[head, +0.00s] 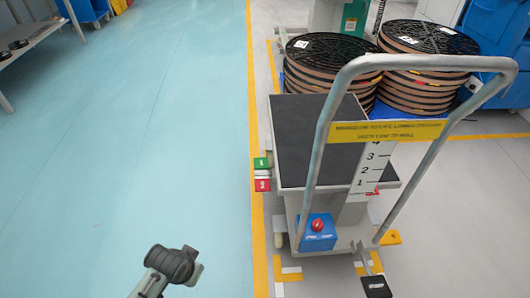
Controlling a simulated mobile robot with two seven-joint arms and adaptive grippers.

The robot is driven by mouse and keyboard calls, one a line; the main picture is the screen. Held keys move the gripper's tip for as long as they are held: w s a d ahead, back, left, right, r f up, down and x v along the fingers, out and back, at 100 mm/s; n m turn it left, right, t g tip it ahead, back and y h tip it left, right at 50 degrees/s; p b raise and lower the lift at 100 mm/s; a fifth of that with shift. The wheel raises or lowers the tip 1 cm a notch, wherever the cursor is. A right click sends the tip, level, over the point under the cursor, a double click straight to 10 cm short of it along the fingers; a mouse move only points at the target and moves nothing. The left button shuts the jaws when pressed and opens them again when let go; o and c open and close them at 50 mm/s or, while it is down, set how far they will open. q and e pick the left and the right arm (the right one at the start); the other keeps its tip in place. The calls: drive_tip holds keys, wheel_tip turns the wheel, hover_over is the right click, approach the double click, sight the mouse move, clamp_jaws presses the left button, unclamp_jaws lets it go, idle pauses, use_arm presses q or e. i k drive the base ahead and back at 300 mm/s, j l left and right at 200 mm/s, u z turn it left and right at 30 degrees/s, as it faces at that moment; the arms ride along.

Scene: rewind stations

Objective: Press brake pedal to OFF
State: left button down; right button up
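A lift cart with a dark flat top (322,130) and a grey tube handle (320,150) stands right of centre. A black foot pedal (375,286) sticks out low at its near side. A green tab (262,163) and a red tab (262,185) sit at its left edge, and a yellow piece (390,237) is low at its right. I cannot tell for sure which part is the brake pedal. The dark end of my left arm (174,264) is at the bottom, left of the cart and apart from it; its fingers cannot be made out. My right gripper is out of view.
A blue box with a red knob (317,232) is on the cart's near side. Stacked black reels (330,52) stand behind the cart. A grey table (32,42) is at the far left. The teal floor (130,130) left of the yellow line is clear.

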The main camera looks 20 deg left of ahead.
sight(263, 176)
drive_tip(key=i+j+z, duration=0.3)
drive_tip(key=j, duration=0.9)
drive_tip(key=i+j+z, duration=0.25)
drive_tip(key=j, duration=0.95)
drive_tip(key=j+z, duration=0.3)
drive_tip(key=j, duration=0.95)
